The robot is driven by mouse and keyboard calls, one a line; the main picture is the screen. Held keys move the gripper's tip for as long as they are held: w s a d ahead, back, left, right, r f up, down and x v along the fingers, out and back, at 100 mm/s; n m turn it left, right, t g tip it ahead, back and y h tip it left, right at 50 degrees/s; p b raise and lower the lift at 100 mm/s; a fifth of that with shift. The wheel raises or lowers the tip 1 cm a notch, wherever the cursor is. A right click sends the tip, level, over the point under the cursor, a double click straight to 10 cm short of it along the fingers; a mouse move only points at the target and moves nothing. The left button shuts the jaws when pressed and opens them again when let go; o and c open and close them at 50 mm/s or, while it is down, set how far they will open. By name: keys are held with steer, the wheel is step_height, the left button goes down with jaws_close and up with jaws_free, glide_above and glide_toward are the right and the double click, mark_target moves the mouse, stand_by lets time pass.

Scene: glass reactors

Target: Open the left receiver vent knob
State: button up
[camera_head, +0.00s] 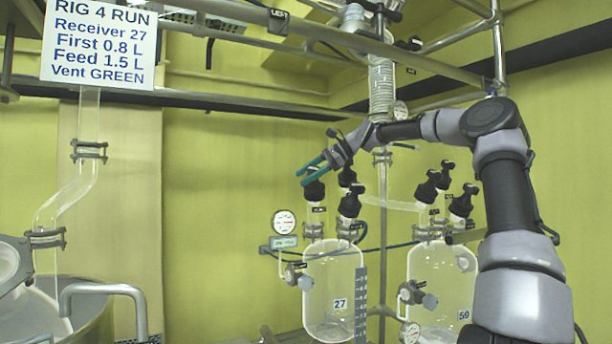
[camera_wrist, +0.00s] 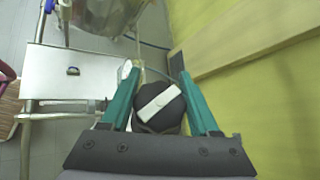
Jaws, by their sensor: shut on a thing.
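The left receiver is a clear glass vessel (camera_head: 333,290) marked 27, with several black knobs on top. My gripper (camera_head: 313,172), with teal fingers, reaches down from the right to its leftmost black knob (camera_head: 314,189). In the wrist view the teal fingers (camera_wrist: 158,76) lie on both sides of this round black knob (camera_wrist: 160,106), shut on it. A white bar (camera_wrist: 157,104) on the knob's top runs diagonally, from lower left to upper right. The small tag under the knob is too small to read.
Two other black knobs (camera_head: 347,176) (camera_head: 350,203) stand close right of the held one. Receiver 59 (camera_head: 441,285) with similar knobs is further right. A gauge (camera_head: 284,221) is at left. A sign (camera_head: 98,43) reads "Receiver 27" and "Vent GREEN". Pipes cross above.

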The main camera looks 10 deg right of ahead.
steer(key=n+g, duration=0.1)
steer(key=n+g+h, duration=0.2)
steer(key=n+g, duration=0.1)
steer(key=shift+s+d+f, duration=0.1)
steer(key=shift+s+f, duration=0.15)
steer(key=shift+s, duration=0.15)
steer(key=shift+s+d+f+n+g+h, duration=0.15)
steer(key=shift+s+n+g+h, duration=0.05)
steer(key=shift+n+g+h, duration=0.4)
steer(key=shift+s+d+f+n+g+h, duration=0.1)
steer(key=shift+s+d+n+g+h, duration=0.05)
steer(key=shift+n+g+h, duration=0.45)
steer(key=o, duration=1.4)
steer(key=shift+f+n, duration=0.1)
steer(key=shift+n, duration=0.2)
steer(key=shift+r, duration=0.2)
